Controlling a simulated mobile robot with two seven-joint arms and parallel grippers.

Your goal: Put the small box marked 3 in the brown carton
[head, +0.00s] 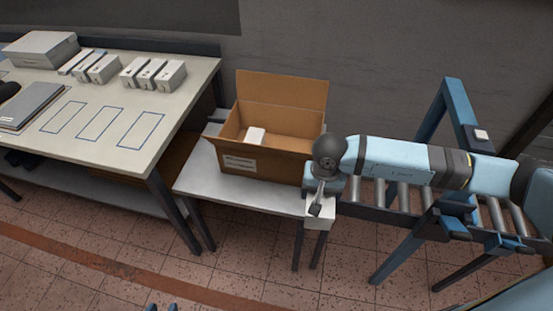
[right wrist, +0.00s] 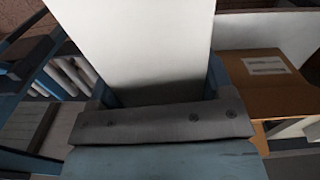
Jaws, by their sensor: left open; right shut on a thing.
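My right gripper (head: 318,192) is shut on a small white box (head: 320,213), just right of the carton and outside it, by the right end of the low table. The box fills the middle of the right wrist view (right wrist: 150,40); no number is readable on it. The open brown carton (head: 282,165) stands on the low table with its flaps up. It also shows at the right of the right wrist view (right wrist: 265,92). Another white box (head: 255,135) is inside the carton. My left gripper (head: 161,307) is open; only its blue fingertips show at the bottom edge.
The work table (head: 120,160) at left carries several small white boxes (head: 155,73), a larger grey box (head: 40,48), a grey flat case (head: 28,105) and blue outlined rectangles. A roller conveyor (head: 400,195) with a blue frame stands at right, under my right arm.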

